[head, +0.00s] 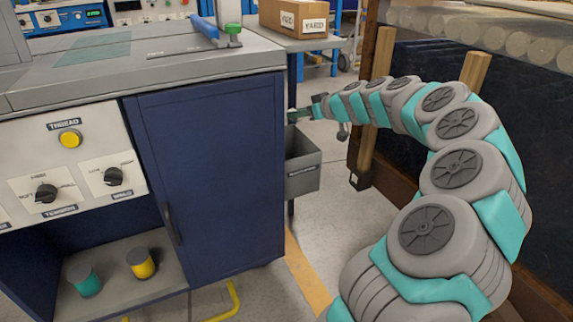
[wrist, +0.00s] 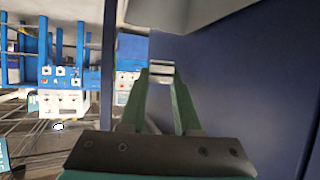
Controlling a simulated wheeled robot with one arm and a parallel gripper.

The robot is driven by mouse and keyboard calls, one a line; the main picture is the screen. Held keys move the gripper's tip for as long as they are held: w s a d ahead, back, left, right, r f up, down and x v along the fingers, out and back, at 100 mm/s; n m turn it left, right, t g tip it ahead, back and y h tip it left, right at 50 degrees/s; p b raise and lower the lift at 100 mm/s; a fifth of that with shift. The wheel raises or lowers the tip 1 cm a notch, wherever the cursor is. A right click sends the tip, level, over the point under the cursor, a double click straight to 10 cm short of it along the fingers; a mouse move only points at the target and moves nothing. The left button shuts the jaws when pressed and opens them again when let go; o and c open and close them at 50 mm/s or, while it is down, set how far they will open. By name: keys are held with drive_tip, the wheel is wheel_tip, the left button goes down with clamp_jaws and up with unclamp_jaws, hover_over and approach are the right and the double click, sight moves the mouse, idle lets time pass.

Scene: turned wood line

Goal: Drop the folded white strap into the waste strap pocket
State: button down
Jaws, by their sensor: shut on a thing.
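The waste strap pocket (head: 302,178) is a grey open-topped bin with a small label, on the right side of the blue cabinet. My gripper (head: 296,115) is above the pocket, close to the cabinet's side edge. In the wrist view my gripper (wrist: 161,76) has its green fingers shut on a small white piece, the folded white strap (wrist: 161,68), held between the tips. The strap is too small to make out clearly in the head view. The pocket's inside bottom is hidden.
The blue cabinet (head: 212,175) and its grey worktop (head: 140,75) stand left of my gripper. A wooden post (head: 375,110) stands to the right. A cardboard box (head: 295,18) sits on a table behind. Teal (head: 85,280) and yellow (head: 141,263) spools stand on the lower shelf.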

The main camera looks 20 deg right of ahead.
drive_tip(key=shift+f, duration=1.2)
drive_tip(key=c, duration=0.5)
unclamp_jaws()
drive_tip(key=shift+c, duration=0.2)
drive_tip(key=v, duration=0.7)
drive_tip(key=shift+s+d+r, duration=0.15)
drive_tip(key=shift+s+r, duration=0.05)
drive_tip(key=shift+s, duration=0.1)
drive_tip(key=shift+s, duration=0.1)
